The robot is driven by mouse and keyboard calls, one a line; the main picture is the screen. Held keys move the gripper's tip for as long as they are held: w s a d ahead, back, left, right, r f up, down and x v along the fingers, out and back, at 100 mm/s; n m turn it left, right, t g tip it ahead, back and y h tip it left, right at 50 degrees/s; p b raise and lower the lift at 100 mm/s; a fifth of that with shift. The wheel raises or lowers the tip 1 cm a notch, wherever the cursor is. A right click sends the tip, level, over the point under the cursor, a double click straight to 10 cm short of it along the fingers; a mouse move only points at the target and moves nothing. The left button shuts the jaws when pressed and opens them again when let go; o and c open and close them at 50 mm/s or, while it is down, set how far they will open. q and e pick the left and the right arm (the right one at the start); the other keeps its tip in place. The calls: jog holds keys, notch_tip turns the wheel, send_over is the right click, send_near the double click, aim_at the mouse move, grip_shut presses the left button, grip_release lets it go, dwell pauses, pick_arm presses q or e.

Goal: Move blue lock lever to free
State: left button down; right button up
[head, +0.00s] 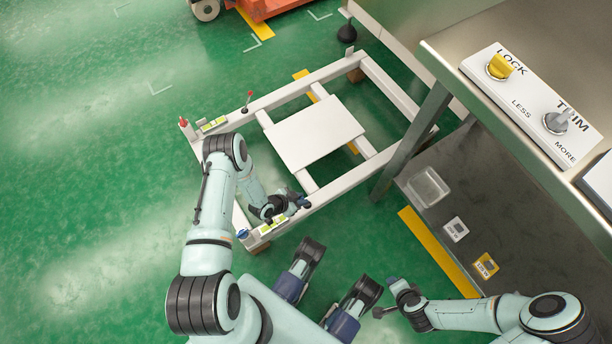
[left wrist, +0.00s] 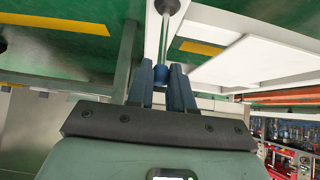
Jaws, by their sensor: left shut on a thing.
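The blue lock lever shows in the left wrist view as a blue knob (left wrist: 161,74) on the end of a thin metal rod, which rises from a grey round base on the white frame. My left gripper (left wrist: 163,80) is shut on this knob, its two dark blue fingers on either side of it. In the head view my left gripper (head: 299,203) is at the near side of the white frame (head: 335,194), beside a green and white label plate (head: 272,225). It hides most of the lever there, so I cannot read the lever's position. My right gripper (head: 384,298) is away at the bottom, small and dark.
A white panel (head: 318,132) lies across the frame. A metal bench with a LOCK and TRIM panel (head: 530,104) stands at the right. Green floor is open at left.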

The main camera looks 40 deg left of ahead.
pick_arm(q)
jog(key=shift+s+a+f, duration=0.3)
jog(key=shift+s+f, duration=0.15)
jog(key=shift+s, duration=0.3)
jog(key=shift+s+a+f, duration=0.25)
jog(key=shift+s+f, duration=0.15)
jog(key=shift+s, duration=0.35)
jog(key=shift+w, duration=0.1)
jog(key=c, duration=1)
grip_release()
jog(key=shift+w, duration=0.2)
